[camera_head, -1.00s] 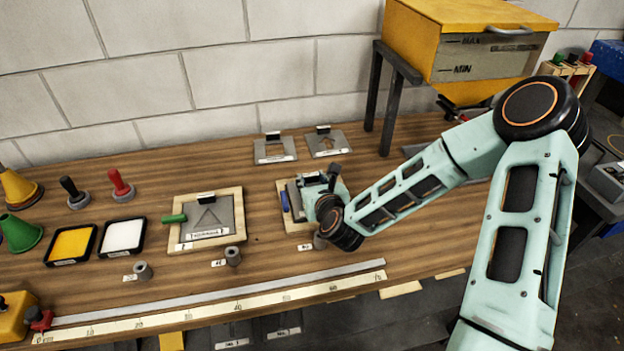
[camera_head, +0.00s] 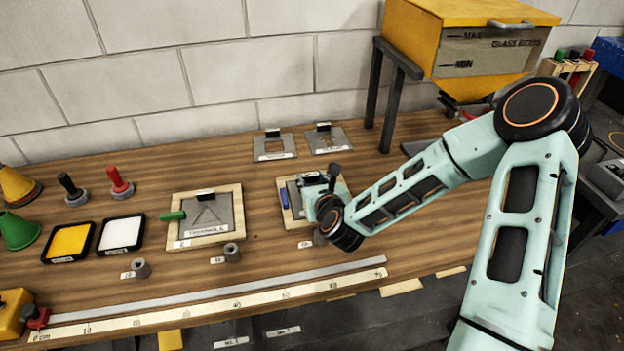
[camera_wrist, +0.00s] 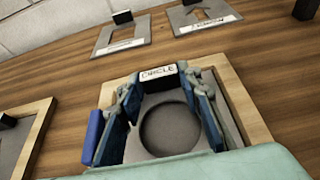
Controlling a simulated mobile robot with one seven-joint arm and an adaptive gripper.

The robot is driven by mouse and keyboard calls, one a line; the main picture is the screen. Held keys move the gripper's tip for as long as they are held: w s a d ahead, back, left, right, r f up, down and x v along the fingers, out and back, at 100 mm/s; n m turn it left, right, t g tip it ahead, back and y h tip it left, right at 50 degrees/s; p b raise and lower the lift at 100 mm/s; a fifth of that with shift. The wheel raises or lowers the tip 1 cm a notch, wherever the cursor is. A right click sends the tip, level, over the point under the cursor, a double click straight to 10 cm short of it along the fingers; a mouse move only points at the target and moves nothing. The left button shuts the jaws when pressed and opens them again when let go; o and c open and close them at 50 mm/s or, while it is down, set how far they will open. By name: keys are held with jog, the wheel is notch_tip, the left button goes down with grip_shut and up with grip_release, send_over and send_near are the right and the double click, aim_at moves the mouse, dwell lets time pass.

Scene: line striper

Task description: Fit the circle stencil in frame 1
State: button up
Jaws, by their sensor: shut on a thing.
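The circle stencil (camera_wrist: 160,99) is a grey plate with a round hole and a white "CIRCLE" label. In the wrist view it lies over the wooden frame (camera_wrist: 250,115), roughly in line with its sides. My gripper (camera_wrist: 160,80) is shut on the stencil's upright grip, with a blue-padded finger on each side of the label. In the head view my gripper (camera_head: 318,184) is above this right-hand frame (camera_head: 290,223), which has a blue handle (camera_head: 284,198) on its left. My wrist hides much of the stencil there. I cannot tell whether the plate is fully down.
A second wooden frame (camera_head: 237,195) with a stencil and green handle is to the left. Two more stencils (camera_head: 273,152) (camera_head: 327,144) lie behind, near the wall. A yellow bead hopper (camera_head: 470,45) stands at the back right. A long ruler (camera_head: 210,310) runs along the front edge.

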jog(key=shift+f+b, duration=0.25)
jog(key=shift+b, duration=0.1)
dwell(0.5)
jog(key=o, duration=1.3)
jog(key=shift+c, duration=0.2)
jog(key=shift+c, duration=0.4)
jog(key=shift+c, duration=0.8)
jog(key=shift+p+v, duration=0.95)
jog(key=shift+v, duration=3.05)
